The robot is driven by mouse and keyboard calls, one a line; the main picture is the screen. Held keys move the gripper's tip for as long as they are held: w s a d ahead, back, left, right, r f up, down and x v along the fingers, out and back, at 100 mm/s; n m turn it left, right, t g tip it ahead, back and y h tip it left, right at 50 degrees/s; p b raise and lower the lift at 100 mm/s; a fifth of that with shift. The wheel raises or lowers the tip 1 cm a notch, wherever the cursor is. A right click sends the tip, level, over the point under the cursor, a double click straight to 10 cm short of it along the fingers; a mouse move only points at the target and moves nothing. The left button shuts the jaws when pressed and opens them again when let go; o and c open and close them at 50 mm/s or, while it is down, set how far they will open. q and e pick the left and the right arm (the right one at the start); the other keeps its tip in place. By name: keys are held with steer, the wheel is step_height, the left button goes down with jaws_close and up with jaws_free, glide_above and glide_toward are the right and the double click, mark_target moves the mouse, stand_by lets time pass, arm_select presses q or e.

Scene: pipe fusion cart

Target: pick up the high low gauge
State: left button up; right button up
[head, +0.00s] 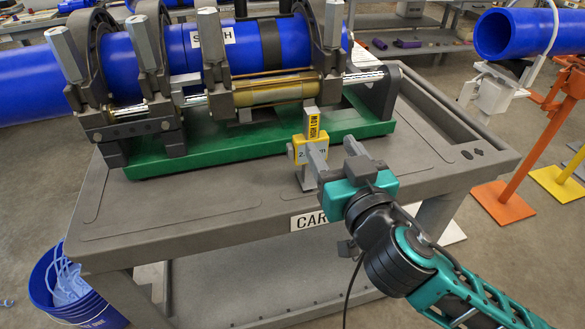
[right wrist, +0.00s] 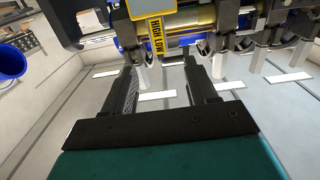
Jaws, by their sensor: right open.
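The high low gauge (head: 314,128) stands upright on the cart top, just in front of the green base plate (head: 255,146). It has a grey stem, a yellow body and a yellow HIGH LOW label. My right gripper (head: 336,154) is open beside the gauge, and one finger overlaps its lower body in the head view. In the right wrist view the gauge's label (right wrist: 155,38) shows beyond and between the open fingers (right wrist: 160,75). I cannot tell whether a finger touches it. My left gripper is not in view.
A fusion machine with dark clamps (head: 335,25) holds a blue pipe (head: 115,55) above the green plate. The grey cart (head: 190,205) has free room at its front left. A blue bucket (head: 95,305) stands at lower left. Another blue pipe (head: 535,33) rests on stands at right.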

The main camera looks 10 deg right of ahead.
mark_target(310, 108)
steer(key=w, duration=0.5)
steer(key=w+p, duration=0.1)
steer(key=w, duration=0.1)
steer(key=shift+w+a+r, duration=0.1)
steer(key=shift+w+r, duration=0.2)
steer(key=shift+w, duration=0.1)
steer(key=w+p, duration=0.1)
steer(key=w, duration=0.3)
steer(key=shift+r, duration=0.15)
steer(key=shift+w, duration=0.5)
steer(key=shift+c, duration=0.2)
jaws_close()
